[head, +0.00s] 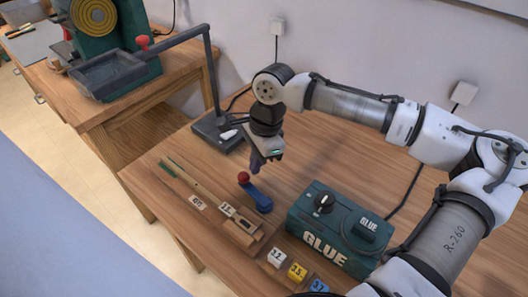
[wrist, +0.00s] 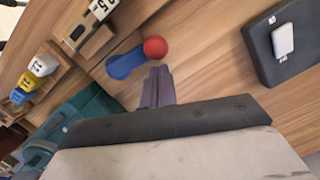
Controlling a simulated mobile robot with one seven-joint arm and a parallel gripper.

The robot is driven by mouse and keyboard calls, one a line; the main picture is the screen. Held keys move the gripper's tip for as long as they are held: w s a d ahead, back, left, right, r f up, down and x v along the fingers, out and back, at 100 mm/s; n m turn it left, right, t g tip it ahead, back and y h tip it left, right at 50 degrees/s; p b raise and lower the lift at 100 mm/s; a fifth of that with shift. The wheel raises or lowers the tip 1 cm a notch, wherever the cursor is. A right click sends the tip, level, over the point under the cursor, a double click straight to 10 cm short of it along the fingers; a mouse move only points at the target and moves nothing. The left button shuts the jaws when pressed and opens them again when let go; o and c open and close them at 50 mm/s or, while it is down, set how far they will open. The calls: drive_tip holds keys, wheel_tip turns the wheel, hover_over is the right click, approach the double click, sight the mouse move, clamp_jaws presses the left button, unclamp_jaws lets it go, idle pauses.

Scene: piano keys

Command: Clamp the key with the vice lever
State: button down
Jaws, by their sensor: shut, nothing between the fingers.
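The vice lever is a blue arm (head: 259,199) with a red ball (head: 243,177) at its end. It also shows in the wrist view (wrist: 126,64), with its red ball (wrist: 155,47) just beyond my fingertips. My gripper (head: 256,167) is shut and empty, pointing down above and slightly right of the red ball. Its closed fingers show in the wrist view (wrist: 157,72); whether they touch the ball I cannot tell. Left of the lever lies a pale wooden piece (head: 244,228) with a number label, likely the vice with the key; the key's exact seating is unclear.
A green glue box (head: 330,226) stands right of the lever. Numbered white (head: 277,257), yellow (head: 297,271) and blue (head: 319,286) blocks line the front. A thin green-and-wood strip (head: 181,179) lies at the left. A dark lamp base (head: 214,130) stands behind. Bare wood lies between.

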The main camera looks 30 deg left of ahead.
drive_tip(key=shift+s+a, duration=0.1)
drive_tip(key=shift+s, duration=0.05)
drive_tip(key=shift+s+a+n+p, duration=0.25)
drive_tip(key=shift+s+n+p, duration=0.2)
drive_tip(key=shift+n+p, duration=0.05)
drive_tip(key=shift+s+f, duration=0.15)
drive_tip(key=shift+f, duration=0.1)
drive_tip(key=shift+s, duration=0.1)
drive_tip(key=w+d+r, duration=0.1)
drive_tip(key=w+r, duration=0.2)
drive_tip(key=r, duration=0.2)
drive_tip(key=w+d+r+p, duration=0.1)
drive_tip(key=w+r, duration=0.2)
drive_tip(key=r, duration=0.3)
drive_tip(key=shift+d+r, duration=0.3)
